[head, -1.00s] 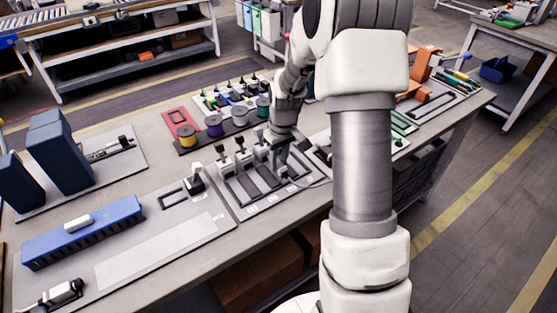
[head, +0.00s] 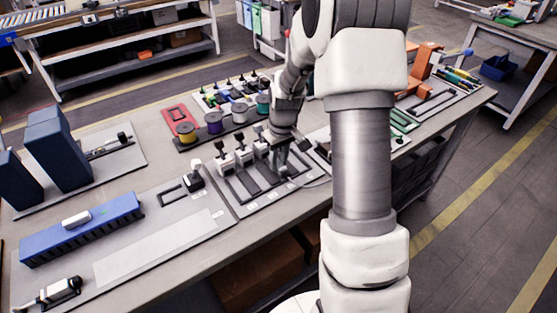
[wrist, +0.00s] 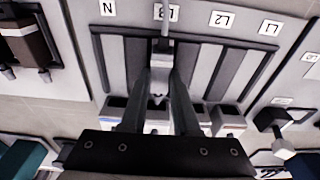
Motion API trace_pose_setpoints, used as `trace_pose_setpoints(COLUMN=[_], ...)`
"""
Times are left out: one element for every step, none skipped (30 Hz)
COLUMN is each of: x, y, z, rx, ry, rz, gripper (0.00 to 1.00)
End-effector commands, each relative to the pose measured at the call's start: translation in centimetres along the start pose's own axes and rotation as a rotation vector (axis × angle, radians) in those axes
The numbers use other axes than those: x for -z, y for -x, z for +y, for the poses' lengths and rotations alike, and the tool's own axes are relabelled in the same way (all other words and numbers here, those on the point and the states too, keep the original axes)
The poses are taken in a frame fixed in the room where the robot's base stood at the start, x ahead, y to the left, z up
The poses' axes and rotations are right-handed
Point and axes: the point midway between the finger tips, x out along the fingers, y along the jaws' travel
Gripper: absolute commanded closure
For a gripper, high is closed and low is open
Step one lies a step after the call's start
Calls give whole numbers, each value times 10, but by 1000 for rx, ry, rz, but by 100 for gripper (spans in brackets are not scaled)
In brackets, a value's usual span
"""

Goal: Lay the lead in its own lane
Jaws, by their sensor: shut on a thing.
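My gripper (wrist: 159,101) is shut on the lead, a thin grey cable (wrist: 165,26) that runs from between the fingers across the board's edge. The lane board (head: 232,203) has several parallel lanes between dark dividers. In the wrist view, the labels N (wrist: 107,8), L2 (wrist: 222,19) and L1 (wrist: 269,28) are readable. The lead crosses another label, which I cannot read for sure. The fingers are over the lane at that label. Whether the lead touches the lane floor is hidden. In the head view, my gripper (head: 281,147) is above the board's far right part.
Grey-and-white blocks (wrist: 228,120) stand at the lanes' far ends, close to the fingers. Coloured spools (head: 214,123) stand behind the board. A bare pale strip (head: 155,248) lies in front.

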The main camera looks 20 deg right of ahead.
Motion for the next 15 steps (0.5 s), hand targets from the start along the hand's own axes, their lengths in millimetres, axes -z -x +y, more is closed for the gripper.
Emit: trace_pose_setpoints(x=[0, 0, 0, 0, 0, 0, 0, 0, 0, 0, 0, 0, 0, 0, 0], y=[0, 0, 0, 0, 0, 0, 0, 0, 0, 0, 0, 0, 0, 0, 0], z=[0, 0, 0, 0, 0, 0, 0, 0, 0, 0, 0, 0, 0, 0, 0], rx=[0, 0, 0, 0, 0, 0, 0, 0, 0, 0, 0, 0, 0, 0, 0], ry=[0, 0, 0, 0, 0, 0, 0, 0, 0, 0, 0, 0, 0, 0, 0], rz=[0, 0, 0, 0, 0, 0, 0, 0, 0, 0, 0, 0, 0, 0, 0], gripper=[100, 100, 100, 100, 100, 64, 58, 53, 46, 40, 36, 36, 36, 36, 36])
